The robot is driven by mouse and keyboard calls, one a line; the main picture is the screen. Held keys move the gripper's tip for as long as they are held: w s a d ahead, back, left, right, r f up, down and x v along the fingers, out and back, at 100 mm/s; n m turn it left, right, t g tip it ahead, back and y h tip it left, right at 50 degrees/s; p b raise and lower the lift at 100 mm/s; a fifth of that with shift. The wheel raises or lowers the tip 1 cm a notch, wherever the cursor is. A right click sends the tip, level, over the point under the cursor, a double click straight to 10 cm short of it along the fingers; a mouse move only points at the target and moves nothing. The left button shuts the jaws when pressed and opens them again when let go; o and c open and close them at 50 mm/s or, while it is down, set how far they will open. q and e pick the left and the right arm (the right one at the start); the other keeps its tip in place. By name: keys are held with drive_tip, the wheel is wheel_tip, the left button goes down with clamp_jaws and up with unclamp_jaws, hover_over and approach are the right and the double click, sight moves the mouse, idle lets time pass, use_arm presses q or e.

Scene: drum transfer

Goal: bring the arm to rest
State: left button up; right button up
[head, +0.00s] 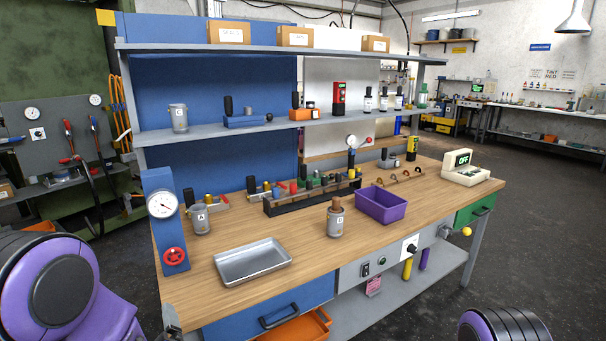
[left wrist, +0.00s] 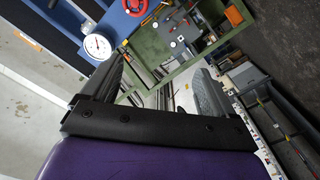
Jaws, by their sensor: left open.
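My left arm (head: 50,290) comes in low at the left of the head view, in front of the bench's left end. My left gripper (head: 172,325) shows only partly at the bottom edge, beside the bench's front left corner. In the left wrist view the left gripper (left wrist: 163,88) has its two dark fingers spread apart. No object is seen held between them. A purple and black part of my right arm (head: 505,325) shows at the bottom right of the head view. My right gripper is out of view.
The wooden bench (head: 330,256) bears a metal tray (head: 252,262), a purple bin (head: 381,205), a jar marked A (head: 200,219), another jar (head: 336,221) and a gauge panel (head: 165,222). Dark floor (head: 540,230) is clear at the right.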

use_arm(q)
drive_tip(key=s+d+f+m+g+h, duration=0.1)
drive_tip(key=s+f+m+g+h, duration=0.25)
drive_tip(key=s+f, duration=0.5)
drive_tip(key=s+d+f+m+g+h, duration=0.1)
drive_tip(key=s+f+m+g+h, duration=0.25)
drive_tip(key=f, duration=0.75)
drive_tip(key=s+f+g, duration=0.2)
drive_tip(key=s+f, duration=0.2)
drive_tip(key=s, duration=0.5)
drive_tip(key=s+a+f+g+y, duration=0.1)
drive_tip(key=s+f+g, duration=0.2)
drive_tip(key=s, duration=0.6)
drive_tip(key=shift+s+f, duration=0.15)
drive_tip(key=shift+f, duration=0.35)
drive_tip(key=shift+c, duration=0.4)
